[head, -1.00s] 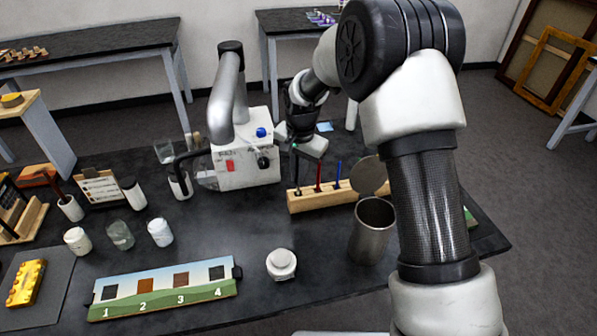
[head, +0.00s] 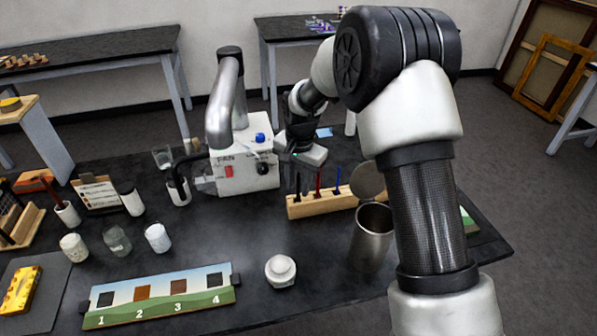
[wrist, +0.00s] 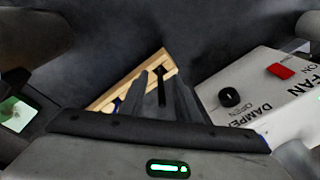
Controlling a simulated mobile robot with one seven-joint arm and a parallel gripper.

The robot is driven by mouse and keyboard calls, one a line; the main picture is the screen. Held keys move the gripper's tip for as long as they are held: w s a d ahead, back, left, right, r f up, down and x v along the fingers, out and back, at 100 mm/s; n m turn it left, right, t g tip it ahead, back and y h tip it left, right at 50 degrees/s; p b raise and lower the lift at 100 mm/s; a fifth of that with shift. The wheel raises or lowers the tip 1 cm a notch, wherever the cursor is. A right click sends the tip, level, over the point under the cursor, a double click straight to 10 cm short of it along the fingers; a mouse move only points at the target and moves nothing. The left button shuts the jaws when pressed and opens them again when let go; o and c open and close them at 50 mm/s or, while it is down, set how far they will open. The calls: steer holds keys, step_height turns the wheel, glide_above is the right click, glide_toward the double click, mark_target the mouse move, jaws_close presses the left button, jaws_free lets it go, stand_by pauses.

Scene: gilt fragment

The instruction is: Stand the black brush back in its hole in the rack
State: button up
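The black brush (head: 298,188) stands about upright at the left end of the light wooden rack (head: 325,205), its lower end at the rack there. My gripper (head: 299,178) is directly above that end of the rack, fingers pointing down around the brush's upper part. In the wrist view, the black brush (wrist: 161,76) runs from the rack (wrist: 118,92) up between my close-set grey fingers (wrist: 167,100), which look shut on it. I cannot tell how deep the brush sits in its hole. A red brush (head: 318,183) and a blue brush (head: 338,180) stand in the rack.
A white fan box (head: 247,160) with a metal duct (head: 226,100) stands close left of my gripper. A white jar (head: 281,270) and a numbered board (head: 160,295) lie nearer.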

step_height(320, 180, up, 17)
steer(key=s, duration=0.2)
steer(key=shift+d, duration=0.3)
steer(key=shift+r, duration=0.1)
